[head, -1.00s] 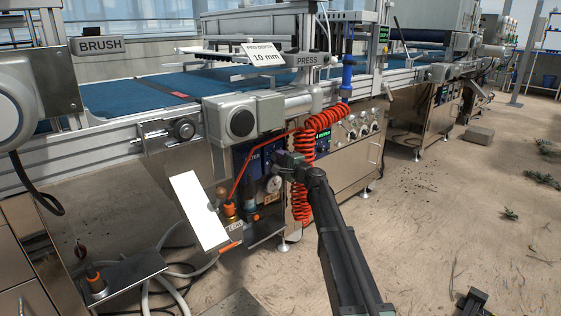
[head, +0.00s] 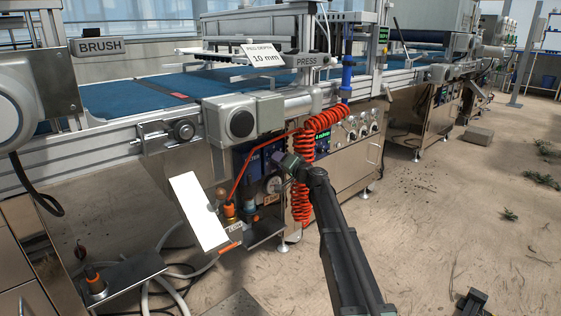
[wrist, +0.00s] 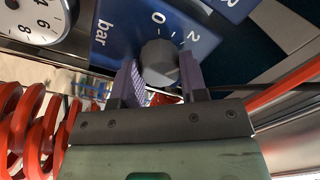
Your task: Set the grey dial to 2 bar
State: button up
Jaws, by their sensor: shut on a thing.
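I cannot make out a pointer mark on the dial. In the head view my gripper (head: 277,160) is at the blue panel, and I cannot make out the dial there.
A round gauge (wrist: 33,18) is at the upper left of the wrist view. A red coiled hose (head: 302,180) hangs close beside my arm. A white sheet (head: 198,212) and an orange-topped fitting (head: 229,211) are left of the panel. Open floor lies to the right.

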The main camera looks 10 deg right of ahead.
jog(key=shift+n, duration=0.4)
jog(key=o, duration=0.9)
jog(key=v, duration=1)
jog(key=shift+s+d+f+b, duration=0.1)
jog(key=shift+s+d+b, duration=0.1)
jog(key=shift+s+b, duration=0.15)
